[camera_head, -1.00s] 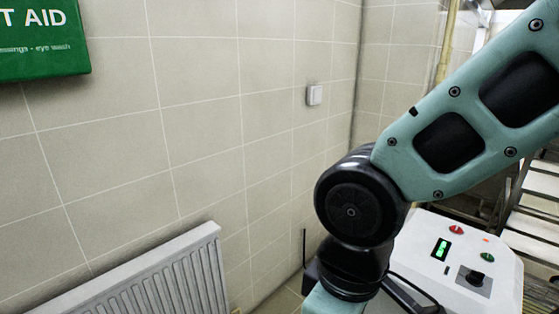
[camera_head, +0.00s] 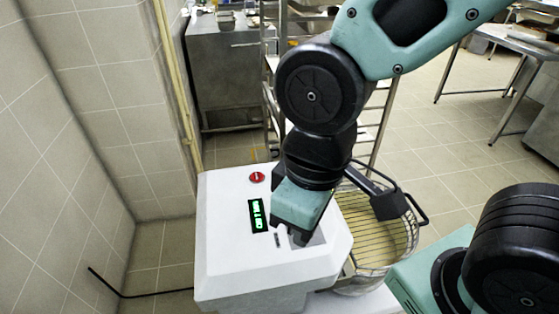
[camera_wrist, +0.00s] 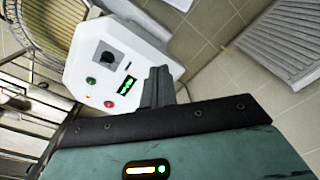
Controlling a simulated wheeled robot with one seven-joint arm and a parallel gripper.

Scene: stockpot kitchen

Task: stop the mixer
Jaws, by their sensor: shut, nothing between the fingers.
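The mixer (camera_head: 225,265) is a white housing with a sloped control panel, in the middle of the head view. Its red button (camera_head: 257,177) sits at the panel's far edge, near a lit green display (camera_head: 257,215). In the wrist view, the red button (camera_wrist: 109,104), a green button (camera_wrist: 91,80), the display (camera_wrist: 127,84) and a black knob (camera_wrist: 107,59) all show. My gripper (camera_wrist: 158,72) is shut and empty, its fingers just beside the panel in that view. In the head view it hangs over the panel's right part and hides the knob and green button.
A steel bowl with a wire guard (camera_head: 375,235) adjoins the mixer's right side. A tiled wall (camera_head: 50,180) stands on the left. Behind are a rack and a steel cabinet (camera_head: 225,65). A ribbed radiator (camera_wrist: 285,40) shows in the wrist view.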

